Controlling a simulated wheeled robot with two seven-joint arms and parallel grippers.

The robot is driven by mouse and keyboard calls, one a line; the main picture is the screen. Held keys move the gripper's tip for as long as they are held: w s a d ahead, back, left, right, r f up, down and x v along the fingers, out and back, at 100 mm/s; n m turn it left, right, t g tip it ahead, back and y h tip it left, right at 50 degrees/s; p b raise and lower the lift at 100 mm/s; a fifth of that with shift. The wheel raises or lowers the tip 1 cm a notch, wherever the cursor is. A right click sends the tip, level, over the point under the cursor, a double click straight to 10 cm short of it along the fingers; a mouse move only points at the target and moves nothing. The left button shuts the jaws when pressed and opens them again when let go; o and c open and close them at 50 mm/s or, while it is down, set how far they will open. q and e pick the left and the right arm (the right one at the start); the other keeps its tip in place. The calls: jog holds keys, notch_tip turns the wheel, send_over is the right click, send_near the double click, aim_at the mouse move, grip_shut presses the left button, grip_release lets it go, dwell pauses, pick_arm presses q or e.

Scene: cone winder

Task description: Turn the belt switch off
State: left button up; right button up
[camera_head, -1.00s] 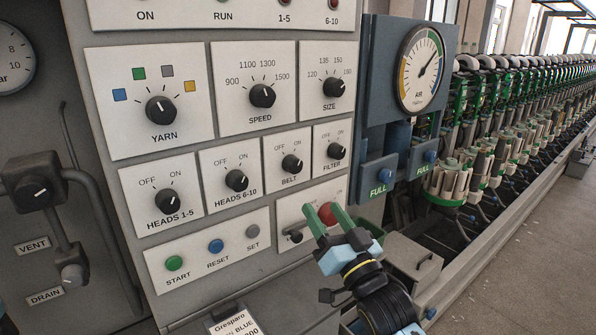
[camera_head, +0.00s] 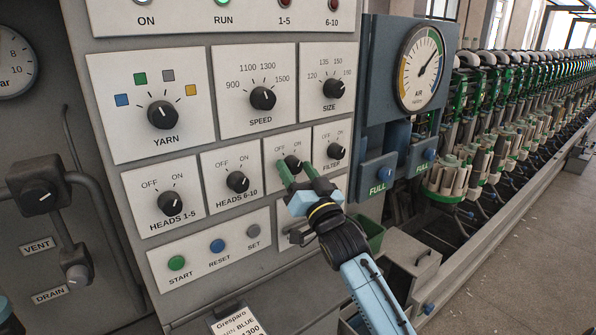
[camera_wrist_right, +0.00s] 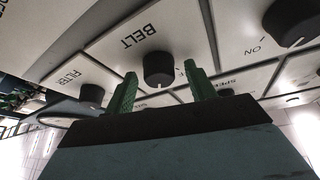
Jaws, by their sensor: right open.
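The belt switch (camera_head: 293,163) is a small black round knob on a white plate marked OFF and ON, in the middle of the grey panel. Its pointer is too small to read surely. My right gripper (camera_head: 297,172) is open, its two green fingers at the knob and partly covering the plate's lower part. In the right wrist view the belt knob (camera_wrist_right: 158,68) shows between the fingertips (camera_wrist_right: 161,82), with a gap on each side. I cannot tell how far the fingers reach along it.
The filter knob (camera_head: 336,151) is close on the right, and the heads 6-10 knob (camera_head: 237,182) on the left. The speed knob (camera_head: 262,98) is above. A blue gauge box (camera_head: 377,75) stands out at the right, and a grey box (camera_head: 408,262) below.

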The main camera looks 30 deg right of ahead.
jog(key=c, duration=1)
jog(key=shift+n, duration=0.7)
jog(key=n+y, duration=0.2)
jog(key=n, duration=0.1)
jog(key=n+y+p, duration=0.1)
jog(key=n+y, duration=0.1)
jog(key=n, duration=0.2)
jog(key=shift+d+y, duration=0.2)
jog(key=shift+y, duration=0.2)
jog(key=n+y+p, duration=0.1)
jog(key=n+y, duration=0.1)
jog(key=n, duration=0.2)
jog(key=n+g+y+p, duration=0.1)
jog(key=n+y, duration=0.1)
jog(key=n, duration=0.3)
jog(key=shift+d+g, duration=0.15)
jog(key=shift+g, duration=0.15)
jog(key=shift+n, duration=0.3)
jog(key=o, duration=1)
